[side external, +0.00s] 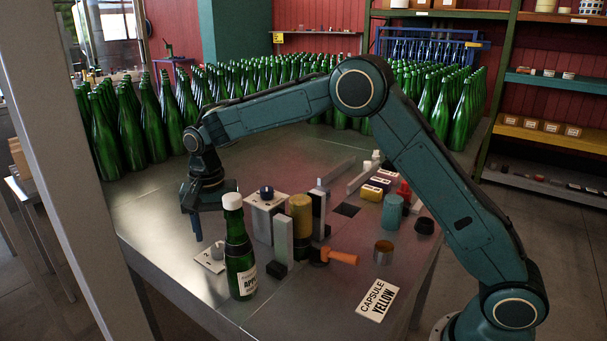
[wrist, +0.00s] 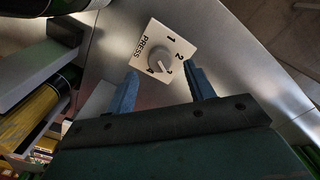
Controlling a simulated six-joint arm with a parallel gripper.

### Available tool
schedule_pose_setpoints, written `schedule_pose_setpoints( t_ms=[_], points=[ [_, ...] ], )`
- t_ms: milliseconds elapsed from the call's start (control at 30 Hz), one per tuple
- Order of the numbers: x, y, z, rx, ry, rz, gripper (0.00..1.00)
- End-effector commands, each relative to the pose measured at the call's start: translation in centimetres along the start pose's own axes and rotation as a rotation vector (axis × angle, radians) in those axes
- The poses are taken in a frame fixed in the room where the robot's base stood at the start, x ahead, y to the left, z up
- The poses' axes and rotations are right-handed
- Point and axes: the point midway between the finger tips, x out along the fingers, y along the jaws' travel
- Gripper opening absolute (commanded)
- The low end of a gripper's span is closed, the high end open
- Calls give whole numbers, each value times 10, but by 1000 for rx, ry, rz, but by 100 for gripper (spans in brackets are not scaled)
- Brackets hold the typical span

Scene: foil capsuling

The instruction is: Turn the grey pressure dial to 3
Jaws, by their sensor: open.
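The grey pressure dial (wrist: 158,66) sits on a square white plate (wrist: 147,45) marked PRESS and 1 to 4. In the wrist view its knob lies between my two blue fingers, with a visible gap to each. The pointer's exact direction is too small to tell. My gripper (wrist: 162,69) is open and empty. In the side view my gripper (side external: 197,236) points down above the plate (side external: 205,261), at the table's left front. The dial there is partly hidden behind the green bottle.
A green bottle (side external: 240,255) with a white top stands close right of the plate. The table's left edge is near; many bottles fill the back.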

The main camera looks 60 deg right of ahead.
Motion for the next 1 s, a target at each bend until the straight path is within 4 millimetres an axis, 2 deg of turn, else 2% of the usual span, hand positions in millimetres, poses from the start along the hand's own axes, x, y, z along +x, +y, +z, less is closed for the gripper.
schedule_pose_setpoints(
  t_ms=[300, 500, 700, 1000],
  points=[
    [-56, 0, 0, 0, 2, -3, 53],
    [-84, 0, 0, 0, 2, -3, 53],
    [-98, 0, 0, 0, 0, 0, 53],
    [-101, 0, 0, 0, 1, -1, 53]
  ],
)
